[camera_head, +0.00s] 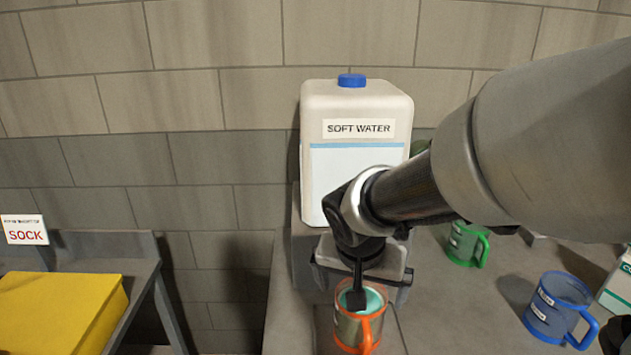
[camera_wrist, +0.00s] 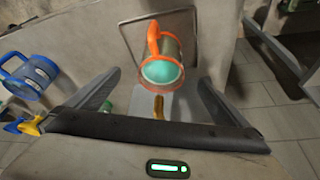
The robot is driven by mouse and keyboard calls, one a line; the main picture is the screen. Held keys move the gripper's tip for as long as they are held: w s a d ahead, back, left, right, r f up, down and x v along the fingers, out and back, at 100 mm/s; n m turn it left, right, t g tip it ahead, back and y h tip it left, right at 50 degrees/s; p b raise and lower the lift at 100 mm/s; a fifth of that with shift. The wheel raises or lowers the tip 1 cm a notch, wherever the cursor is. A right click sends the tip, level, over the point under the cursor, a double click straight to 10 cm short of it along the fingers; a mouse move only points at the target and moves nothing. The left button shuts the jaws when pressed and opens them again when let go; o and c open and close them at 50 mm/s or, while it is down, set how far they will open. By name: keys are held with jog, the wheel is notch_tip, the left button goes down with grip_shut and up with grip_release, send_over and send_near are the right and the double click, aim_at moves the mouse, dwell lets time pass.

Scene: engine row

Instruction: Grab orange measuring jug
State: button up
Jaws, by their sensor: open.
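The orange measuring jug (camera_head: 358,323) stands near the front of the grey bench, below the water container. It has an orange rim and handle, a clear body and pale green contents. In the wrist view the jug (camera_wrist: 163,62) is ahead of my gripper, between the lines of the two fingers and beyond their tips. My gripper (camera_head: 360,285) is above and behind the jug in the head view, with part of it overlapping the jug's top. In the wrist view my gripper (camera_wrist: 158,88) has its fingers wide apart with nothing between them.
A white SOFT WATER container (camera_head: 357,150) with a blue cap stands behind. A green jug (camera_head: 466,243) and a blue jug (camera_head: 557,308) stand to the right on the bench (camera_head: 450,315). A yellow block (camera_head: 60,312) lies on a separate stand at left.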

aim_at(355, 313)
jog(key=x, duration=0.4)
jog(key=a+x, duration=0.1)
jog(key=x, duration=0.4)
jog(key=b+x, duration=0.1)
jog(key=x, duration=0.3)
jog(key=shift+w+a+f, duration=0.1)
jog(key=shift+w+f, duration=0.15)
jog(key=shift+f, duration=0.2)
jog(key=shift+d+x, duration=0.1)
jog(key=shift+x, duration=1.45)
jog(key=shift+d+x, duration=0.15)
jog(key=shift+x, duration=1.4)
jog(key=shift+r, duration=0.1)
jog(key=c, duration=1.7)
jog(key=shift+w+r, duration=0.1)
jog(key=c, duration=0.3)
